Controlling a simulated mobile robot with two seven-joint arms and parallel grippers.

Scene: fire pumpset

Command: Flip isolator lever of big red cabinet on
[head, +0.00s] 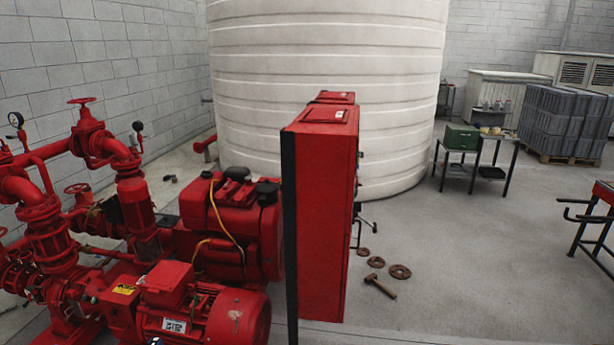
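A tall red cabinet (325,215) stands in the middle of the head view, seen mostly from its side, with a dark strip along its left edge. A second red cabinet top (333,97) shows just behind it. Small dark fittings stick out from the right-hand side of the cabinets, but I cannot tell whether any is the isolator lever. The cabinet's front face is turned away to the right and is largely hidden. Neither of my grippers is in view.
Red pumps with pipes and valves (205,310) fill the left. A hammer (380,286) and brown flanges (400,271) lie on the floor right of the cabinet. A white tank (330,50) stands behind.

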